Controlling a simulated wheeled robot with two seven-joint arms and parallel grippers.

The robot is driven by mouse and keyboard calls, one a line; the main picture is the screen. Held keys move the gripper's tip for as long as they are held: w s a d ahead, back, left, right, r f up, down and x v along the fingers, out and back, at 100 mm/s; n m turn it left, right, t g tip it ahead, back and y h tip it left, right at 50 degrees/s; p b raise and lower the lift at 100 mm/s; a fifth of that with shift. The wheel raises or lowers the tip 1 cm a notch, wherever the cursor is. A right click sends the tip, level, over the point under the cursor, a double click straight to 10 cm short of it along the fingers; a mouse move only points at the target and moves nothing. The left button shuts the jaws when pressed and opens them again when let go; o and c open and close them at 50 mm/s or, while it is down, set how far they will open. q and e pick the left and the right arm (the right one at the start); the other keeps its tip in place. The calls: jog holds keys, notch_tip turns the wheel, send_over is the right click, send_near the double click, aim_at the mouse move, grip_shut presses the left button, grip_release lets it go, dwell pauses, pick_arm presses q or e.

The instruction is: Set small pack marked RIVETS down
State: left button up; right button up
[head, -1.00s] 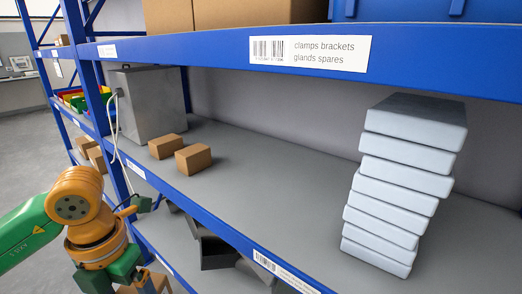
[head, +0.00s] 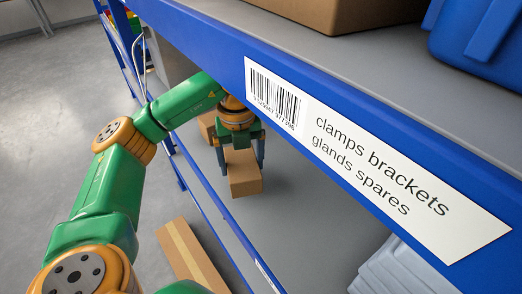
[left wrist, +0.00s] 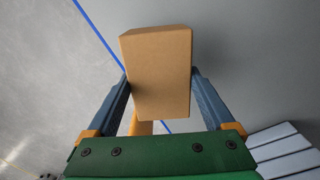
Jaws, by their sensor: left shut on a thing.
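A small plain brown pack (head: 244,176) is between the fingers of my left gripper (head: 241,154), over the grey middle shelf (head: 300,215). The left wrist view shows the same pack (left wrist: 158,75) clasped between both dark fingers. No RIVETS marking shows on the faces in view. I cannot tell whether its underside touches the shelf or hangs just above it. Another brown pack (head: 207,125) stands behind, partly hidden by my left arm. My right gripper is not in view.
The blue upper shelf edge (head: 290,105), labelled clamps brackets glands spares, runs close above my left arm. A pale stack (head: 390,270) stands at the lower right. Bare shelf lies between it and the held pack. A long taped carton (head: 188,255) is lower left.

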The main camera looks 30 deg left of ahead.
pick_arm(q)
jog(key=w, duration=0.1)
jog(key=w+d, duration=0.1)
jog(key=w+p, duration=0.1)
jog(key=w, duration=0.1)
jog(key=shift+d, duration=0.35)
notch_tip(320, 180, down, 3)
jog(key=shift+f+p, duration=0.15)
jog(key=shift+p, duration=0.45)
jog(key=shift+w+f, duration=0.1)
jog(key=shift+f, duration=0.15)
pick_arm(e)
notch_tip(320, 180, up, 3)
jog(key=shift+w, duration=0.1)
pick_arm(q)
jog(key=o, duration=1.5)
jog(key=shift+c, duration=0.2)
notch_tip(320, 180, up, 8)
jog(key=b, duration=0.1)
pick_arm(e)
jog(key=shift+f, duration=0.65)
pick_arm(q)
jog(key=shift+f, duration=0.15)
